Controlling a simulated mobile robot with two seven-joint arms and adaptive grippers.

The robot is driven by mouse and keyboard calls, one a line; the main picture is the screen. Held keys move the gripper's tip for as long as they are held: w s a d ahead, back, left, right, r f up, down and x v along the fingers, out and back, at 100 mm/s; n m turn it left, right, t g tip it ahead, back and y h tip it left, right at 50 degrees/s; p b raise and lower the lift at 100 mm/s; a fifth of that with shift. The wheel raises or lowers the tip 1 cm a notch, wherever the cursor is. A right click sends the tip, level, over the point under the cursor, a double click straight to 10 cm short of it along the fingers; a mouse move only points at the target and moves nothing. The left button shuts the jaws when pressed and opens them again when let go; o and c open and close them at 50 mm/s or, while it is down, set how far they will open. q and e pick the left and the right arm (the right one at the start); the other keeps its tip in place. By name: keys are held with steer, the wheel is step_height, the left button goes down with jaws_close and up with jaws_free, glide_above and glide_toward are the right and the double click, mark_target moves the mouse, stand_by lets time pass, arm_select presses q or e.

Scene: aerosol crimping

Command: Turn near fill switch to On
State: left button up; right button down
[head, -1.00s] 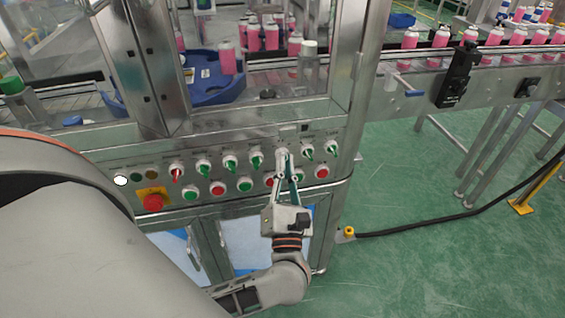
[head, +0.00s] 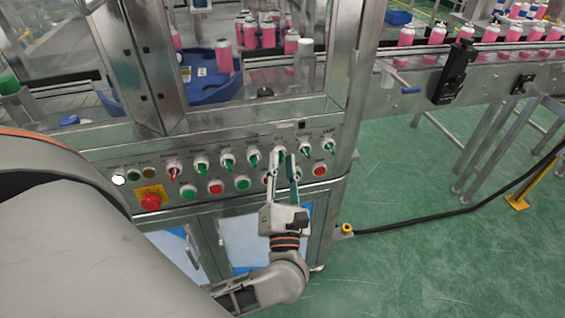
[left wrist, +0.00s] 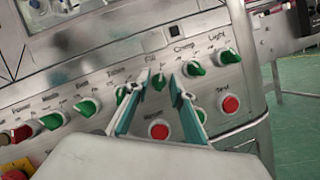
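The near fill switch is a green knob on a white collar under the "Fill" label; it shows between my left fingertips in the left wrist view (left wrist: 157,81) and just beyond them in the head view (head: 280,156). My left gripper (head: 282,168), also in the left wrist view (left wrist: 158,84), is open, one finger on each side of the knob. I cannot tell whether either finger touches it. The exact knob angle is hard to read. My right gripper is not in view.
The crimp knob (left wrist: 193,68) and light knob (left wrist: 227,57) sit just right of the fill switch. Other green knobs (head: 227,160) and a red knob (head: 173,168) are to the left. Push buttons (left wrist: 159,130) lie below, with a red emergency stop (head: 151,201) at far left.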

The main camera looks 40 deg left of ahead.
arm_select(q)
steer(key=v, duration=1.1)
steer(key=shift+s+d, duration=0.15)
steer(key=shift+s, duration=0.15)
steer(key=shift+f, duration=0.1)
